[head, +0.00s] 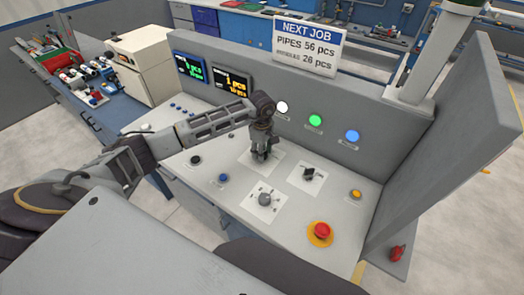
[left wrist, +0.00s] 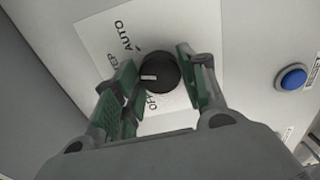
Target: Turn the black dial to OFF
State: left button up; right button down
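The black dial (left wrist: 160,71) is round and sits on a white label plate (left wrist: 100,32) in the left wrist view. AUTO, STEP and OFF are printed around it, the words partly covered by a finger. The dial's pale mark points left in that view, towards the STEP side. My left gripper (left wrist: 158,84) is open, its green-padded fingers on either side of the dial with a gap to be seen at the right. In the head view my left gripper (head: 262,153) points down over the plate and hides the dial. My right gripper is not in view.
The grey console also carries another black switch (head: 309,174), a grey knob (head: 265,199), a red emergency button (head: 320,231), and a blue button (head: 223,178). An upright panel with white, green and blue lamps (head: 315,120) rises behind the left gripper.

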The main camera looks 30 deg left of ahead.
pick_arm(q)
jog(key=c, duration=0.4)
